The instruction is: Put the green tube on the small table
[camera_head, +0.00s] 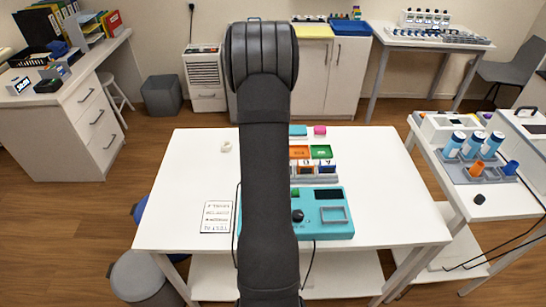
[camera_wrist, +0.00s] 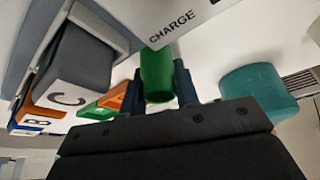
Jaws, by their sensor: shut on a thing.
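The green tube (camera_wrist: 157,75) is held between the two dark fingers of my gripper (camera_wrist: 158,90) in the wrist view. The tube is short and plain green. In the head view my own arm hides the gripper and the tube. A white table (camera_head: 390,200) stands in front of me, a lower white side table (camera_head: 440,172) stands at the right, and another white table (camera_head: 425,35) stands at the back right. I cannot tell which of them is the small table.
The wrist view shows a grey block marked C (camera_wrist: 75,75), a teal round thing (camera_wrist: 258,92) and a "CHARGE" label (camera_wrist: 172,27). The front table's right side is clear.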

